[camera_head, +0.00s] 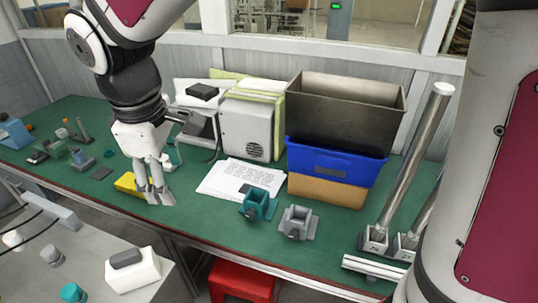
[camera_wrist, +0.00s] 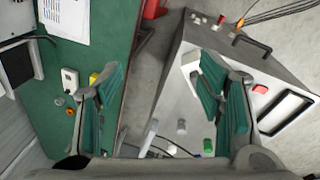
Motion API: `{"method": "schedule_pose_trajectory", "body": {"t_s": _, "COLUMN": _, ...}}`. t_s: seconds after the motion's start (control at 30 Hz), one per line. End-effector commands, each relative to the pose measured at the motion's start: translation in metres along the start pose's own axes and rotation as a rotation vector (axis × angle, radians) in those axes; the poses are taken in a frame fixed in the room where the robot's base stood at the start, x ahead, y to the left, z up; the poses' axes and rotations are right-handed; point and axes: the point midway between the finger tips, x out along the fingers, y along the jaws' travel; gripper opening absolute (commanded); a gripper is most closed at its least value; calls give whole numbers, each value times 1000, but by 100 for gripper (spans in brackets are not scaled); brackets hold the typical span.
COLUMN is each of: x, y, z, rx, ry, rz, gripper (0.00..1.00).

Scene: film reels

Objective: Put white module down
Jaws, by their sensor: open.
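A white block with a dark grey top (camera_head: 132,270) sits on the grey surface at the lower left; it looks like the white module, though I cannot be sure. A pale grey-white part (camera_head: 298,222) stands on the green table, right of a teal part (camera_head: 259,204). My gripper (camera_head: 160,197) points down over the front edge of the green table, beside a yellow block (camera_head: 128,183). In the wrist view my gripper (camera_wrist: 158,75) has its teal-padded fingers spread, with nothing between them. A white shape (camera_wrist: 189,66) shows partly behind the right finger.
The green table (camera_head: 215,225) carries paper sheets (camera_head: 238,178), a blue bin (camera_head: 330,163) under a dark bin, and a speaker-like white box (camera_head: 247,130). Metal posts (camera_head: 412,160) stand at the right. A red box (camera_head: 240,282) is below the front edge. Small parts crowd the far left.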

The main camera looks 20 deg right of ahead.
Motion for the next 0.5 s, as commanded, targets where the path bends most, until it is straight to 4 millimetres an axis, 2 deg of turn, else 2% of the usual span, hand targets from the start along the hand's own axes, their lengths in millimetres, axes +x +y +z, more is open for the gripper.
{"method": "schedule_pose_trajectory", "body": {"t_s": 0.03, "x": -14, "y": 7, "z": 25, "rx": 91, "ry": 11, "rz": 31, "gripper": 61}}
{"method": "schedule_pose_trajectory", "body": {"t_s": 0.23, "x": -52, "y": 14, "z": 112, "rx": 455, "ry": 69, "rz": 108, "gripper": 61}}
{"method": "schedule_pose_trajectory", "body": {"t_s": 0.4, "x": -71, "y": 1, "z": 178, "rx": 760, "ry": 148, "rz": 152, "gripper": 61}}
{"method": "schedule_pose_trajectory", "body": {"t_s": 0.5, "x": -76, "y": -11, "z": 208, "rx": 917, "ry": 202, "rz": 166, "gripper": 61}}
